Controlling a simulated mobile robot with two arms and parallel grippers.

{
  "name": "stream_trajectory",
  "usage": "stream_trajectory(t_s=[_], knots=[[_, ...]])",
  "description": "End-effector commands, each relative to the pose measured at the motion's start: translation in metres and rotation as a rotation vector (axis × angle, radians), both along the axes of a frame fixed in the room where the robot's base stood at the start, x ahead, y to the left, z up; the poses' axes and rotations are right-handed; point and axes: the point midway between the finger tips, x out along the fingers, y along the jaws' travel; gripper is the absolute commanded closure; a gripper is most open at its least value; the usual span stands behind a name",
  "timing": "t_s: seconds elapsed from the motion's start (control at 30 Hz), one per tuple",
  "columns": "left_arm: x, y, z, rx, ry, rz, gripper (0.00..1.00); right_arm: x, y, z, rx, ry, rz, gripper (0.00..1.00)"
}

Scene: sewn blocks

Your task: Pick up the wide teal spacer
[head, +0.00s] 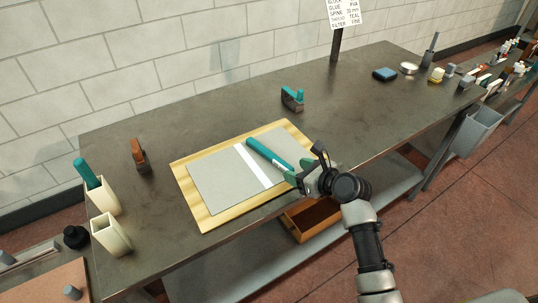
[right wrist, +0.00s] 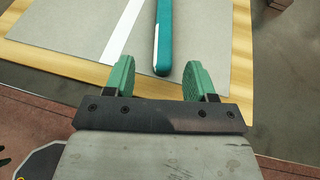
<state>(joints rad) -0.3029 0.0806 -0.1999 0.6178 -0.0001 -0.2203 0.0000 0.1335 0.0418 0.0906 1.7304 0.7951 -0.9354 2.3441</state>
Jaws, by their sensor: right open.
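A long teal spacer (head: 266,152) lies on the grey sheet of the wooden board, across the right part of the sheet. It also shows in the right wrist view (right wrist: 163,35), with a pale edge along one side. My right gripper (head: 296,175) is open at the spacer's near end. In the right wrist view its green fingers (right wrist: 158,70) stand apart, with the spacer's end at the gap between them. I cannot tell whether they touch it. Another teal bar (head: 85,172) stands in a cream holder at the left. My left gripper is not in view.
The wooden board (head: 200,211) carries the grey sheet and a white strip (head: 252,165). A teal-and-dark tool (head: 292,99) stands behind it, and a brown-and-dark tool (head: 138,155) stands left. Cream holders (head: 110,236) fill the left corner. The table's middle right is clear.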

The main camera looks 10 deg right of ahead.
Motion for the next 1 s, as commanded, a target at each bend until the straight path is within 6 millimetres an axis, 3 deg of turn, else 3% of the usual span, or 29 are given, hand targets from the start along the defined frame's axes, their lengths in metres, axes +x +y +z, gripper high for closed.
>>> stream_trajectory(t_s=[0.2,0.53,0.9,1.0], knots=[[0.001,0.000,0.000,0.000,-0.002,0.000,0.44,0.028,0.012,-0.011,0.001,0.000,0.000,0.45],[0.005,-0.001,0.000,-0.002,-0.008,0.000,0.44,0.034,0.016,-0.014,-0.002,0.000,-0.001,0.45],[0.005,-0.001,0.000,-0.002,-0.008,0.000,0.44,0.034,0.016,-0.015,-0.002,0.000,-0.001,1.00],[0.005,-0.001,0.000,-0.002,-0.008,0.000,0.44,0.035,0.016,-0.013,0.000,-0.003,-0.001,1.00]])
